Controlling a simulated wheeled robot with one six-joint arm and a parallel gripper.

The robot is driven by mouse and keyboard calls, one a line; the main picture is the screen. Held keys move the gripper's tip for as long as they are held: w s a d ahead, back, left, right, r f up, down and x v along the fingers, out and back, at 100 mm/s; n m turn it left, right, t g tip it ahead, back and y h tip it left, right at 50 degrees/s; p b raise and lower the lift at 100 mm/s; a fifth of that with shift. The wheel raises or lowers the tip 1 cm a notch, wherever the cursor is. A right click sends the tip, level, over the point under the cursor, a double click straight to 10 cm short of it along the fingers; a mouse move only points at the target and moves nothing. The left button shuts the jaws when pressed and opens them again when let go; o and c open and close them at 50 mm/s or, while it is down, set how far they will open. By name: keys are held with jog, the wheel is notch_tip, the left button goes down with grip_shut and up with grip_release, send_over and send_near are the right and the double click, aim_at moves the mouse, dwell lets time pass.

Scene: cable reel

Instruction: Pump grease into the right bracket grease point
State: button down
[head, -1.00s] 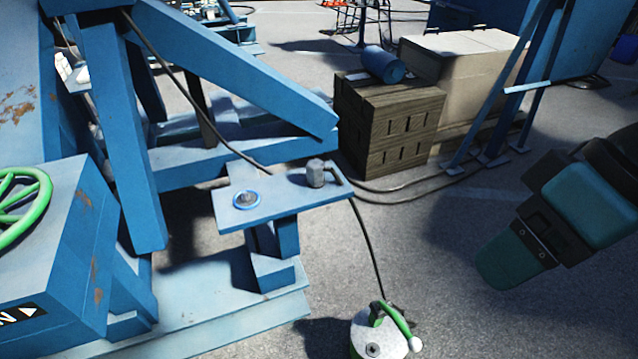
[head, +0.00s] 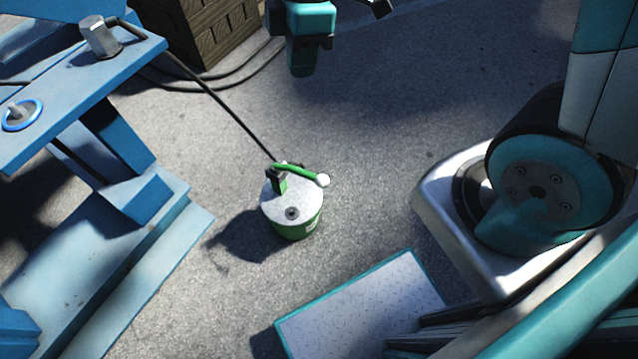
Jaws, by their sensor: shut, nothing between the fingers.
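A grease pump (head: 290,222), a green bucket with a pale lid, stands upright on the ground near the middle of the head view. Its green lever (head: 297,172) ends in a white knob (head: 323,181). A black hose (head: 220,103) runs from the pump up to a grey hexagonal fitting (head: 98,40) on a blue bracket plate (head: 75,85). A grey knob or nipple in a blue ring (head: 22,114) sits on the plate's left part. I cannot tell which is the grease point. My gripper (head: 302,68) is shut and empty, above and apart from the pump in the picture.
Dark cables (head: 225,82) lie on the ground by a wooden crate (head: 215,25) at the top. The blue machine base (head: 130,265) fills the lower left. Open asphalt surrounds the pump. My own base and arm parts take up the right and bottom.

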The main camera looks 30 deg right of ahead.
aim_at(320, 176)
jog(key=w+d+f+n+h+b, duration=0.1)
jog(key=w+f+n+b, duration=0.1)
jog(key=f, duration=0.7)
jog(key=w+d+f+n+b, duration=0.1)
jog(key=w+f+n+b, duration=0.1)
jog(key=f+b, duration=0.3)
jog(key=w+d+f+n+g+h+b, duration=0.1)
jog(key=f+n+b, duration=0.3)
jog(key=f, duration=0.8)
jog(key=shift+w+d+f+h, duration=0.35)
jog(key=shift+w+d, duration=0.25)
jog(key=shift+w, duration=0.2)
jog(key=s+f+b, duration=0.1)
jog(key=f, duration=0.3)
jog(key=f+b, duration=0.2)
jog(key=f, duration=0.3)
jog(key=s+d+f+b, duration=0.1)
jog(key=f, duration=0.3)
jog(key=shift+s+f+b, duration=0.35)
jog(key=shift+f, duration=0.05)
jog(key=shift+a, duration=0.1)
